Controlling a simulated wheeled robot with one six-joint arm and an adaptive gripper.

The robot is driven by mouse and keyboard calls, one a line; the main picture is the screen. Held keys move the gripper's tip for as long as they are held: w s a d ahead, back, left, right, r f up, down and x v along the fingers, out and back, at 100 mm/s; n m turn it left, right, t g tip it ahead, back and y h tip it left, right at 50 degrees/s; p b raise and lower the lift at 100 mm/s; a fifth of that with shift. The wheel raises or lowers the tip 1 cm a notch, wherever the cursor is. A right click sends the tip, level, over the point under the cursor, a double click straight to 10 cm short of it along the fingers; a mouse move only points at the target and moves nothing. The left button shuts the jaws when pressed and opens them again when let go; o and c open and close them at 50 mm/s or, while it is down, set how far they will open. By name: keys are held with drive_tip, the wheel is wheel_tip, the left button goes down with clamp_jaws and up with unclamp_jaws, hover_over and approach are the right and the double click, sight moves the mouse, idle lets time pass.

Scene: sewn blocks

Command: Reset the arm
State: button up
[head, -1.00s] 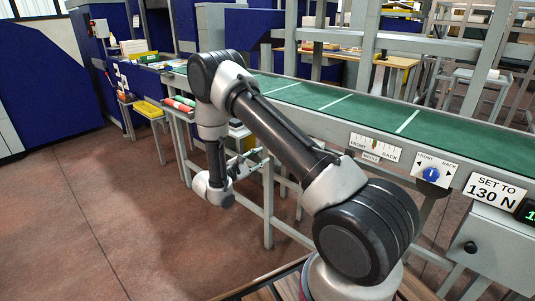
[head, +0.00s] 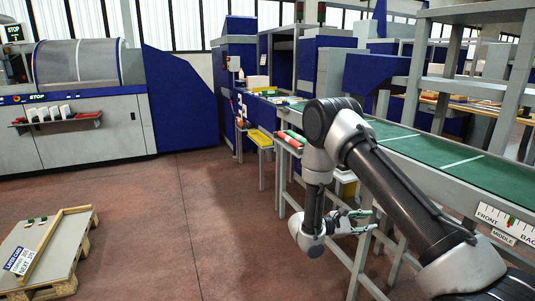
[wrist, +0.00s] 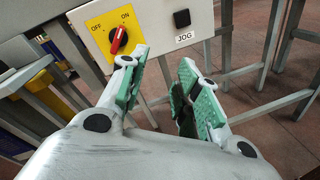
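My arm shows in the head view, bent over in front of the green conveyor. My gripper (head: 362,221) hangs low beside the conveyor's legs, pointing right. In the wrist view my gripper (wrist: 160,75) has its two green-padded fingers apart, with nothing between them. Beyond the fingertips is a yellow switch plate (wrist: 98,30) with a red knob and the words OFF and ON. A grey panel with a black button (wrist: 182,18) marked JOG is to its right.
The green conveyor (head: 465,178) runs along the right on grey legs. A pallet with a grey board (head: 45,250) lies on the floor at left. A machine (head: 80,130) stands at the back left. The brown floor (head: 190,220) between them is clear.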

drive_tip(key=s+d+r+m+g+y, duration=0.1)
drive_tip(key=s+r+m+g+y, duration=0.3)
drive_tip(key=s, duration=0.4)
drive_tip(key=s+d+r+m+g+y, duration=0.1)
drive_tip(key=s+r+m+g+y, duration=0.2)
drive_tip(key=s+r, duration=0.45)
drive_tip(key=s+a+r+m+t+y, duration=0.1)
drive_tip(key=s+r+m+t+y, duration=0.2)
drive_tip(key=s+r, duration=0.5)
drive_tip(key=s+a+r+m+t+y, duration=0.2)
drive_tip(key=s+r+t+y, duration=0.3)
drive_tip(key=s+r, duration=0.4)
wheel_tip(320, 180, up, 2)
drive_tip(key=shift+a+r+m+y, duration=0.15)
drive_tip(key=shift+a+m+y, duration=0.1)
drive_tip(key=shift+m+y, duration=0.5)
